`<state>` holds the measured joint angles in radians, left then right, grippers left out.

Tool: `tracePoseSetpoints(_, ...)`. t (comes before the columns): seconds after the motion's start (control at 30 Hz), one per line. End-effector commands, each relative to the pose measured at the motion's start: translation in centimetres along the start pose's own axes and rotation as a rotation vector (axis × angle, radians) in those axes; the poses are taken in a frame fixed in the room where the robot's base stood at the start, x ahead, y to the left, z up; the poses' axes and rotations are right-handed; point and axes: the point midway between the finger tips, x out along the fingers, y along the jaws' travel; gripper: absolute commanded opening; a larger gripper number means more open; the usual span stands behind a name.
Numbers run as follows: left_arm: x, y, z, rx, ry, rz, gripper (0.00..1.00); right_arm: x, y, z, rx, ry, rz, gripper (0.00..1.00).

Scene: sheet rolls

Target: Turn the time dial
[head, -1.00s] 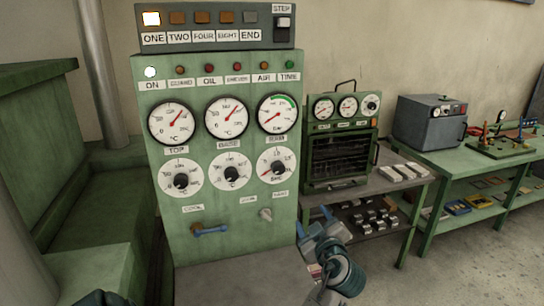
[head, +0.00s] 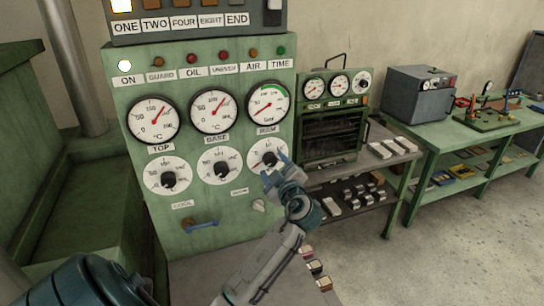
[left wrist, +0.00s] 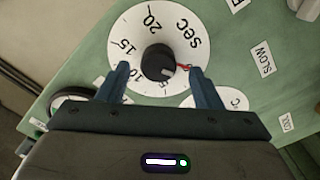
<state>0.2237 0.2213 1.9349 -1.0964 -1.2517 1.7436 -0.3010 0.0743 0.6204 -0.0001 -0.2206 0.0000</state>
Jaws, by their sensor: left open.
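The time dial (head: 268,160) is the rightmost white dial in the lower row of the green control panel (head: 225,240). It has a black knob and a red pointer. In the left wrist view the time dial (left wrist: 130,30) reads "SEC" with numbers such as 15 and 20, and its black knob (left wrist: 158,60) shows fully. My left gripper (head: 276,168) is open in front of the dial and partly covers it. In the left wrist view my left gripper (left wrist: 158,72) has one finger on each side of the knob, with gaps between. My right gripper is not in view.
Two similar lower dials (head: 168,177) (head: 221,167) sit left of the time dial, with round gauges (head: 268,103) above. A shelf table with an oven-like unit (head: 330,125) stands right.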

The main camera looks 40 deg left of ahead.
Motion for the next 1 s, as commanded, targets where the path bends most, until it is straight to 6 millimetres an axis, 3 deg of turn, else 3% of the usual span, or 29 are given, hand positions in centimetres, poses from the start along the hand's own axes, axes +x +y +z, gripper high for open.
tracePoseSetpoints(0.2,1.9,0.1,-0.1,0.001,-0.001,0.0,0.59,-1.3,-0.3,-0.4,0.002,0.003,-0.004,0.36)
tracePoseSetpoints(0.5,2.2,0.0,0.1,0.0,-0.001,0.0,0.59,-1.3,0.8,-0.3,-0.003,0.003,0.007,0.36)
tracePoseSetpoints(0.53,2.2,0.0,0.1,0.0,-0.001,0.0,0.57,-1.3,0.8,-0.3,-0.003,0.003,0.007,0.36)
tracePoseSetpoints(0.77,2.2,0.0,0.1,0.0,-0.001,0.0,0.15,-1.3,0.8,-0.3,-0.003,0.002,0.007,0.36)
tracePoseSetpoints(1.0,2.2,-0.1,0.1,0.017,-0.001,0.0,0.15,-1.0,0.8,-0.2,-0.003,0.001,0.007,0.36)
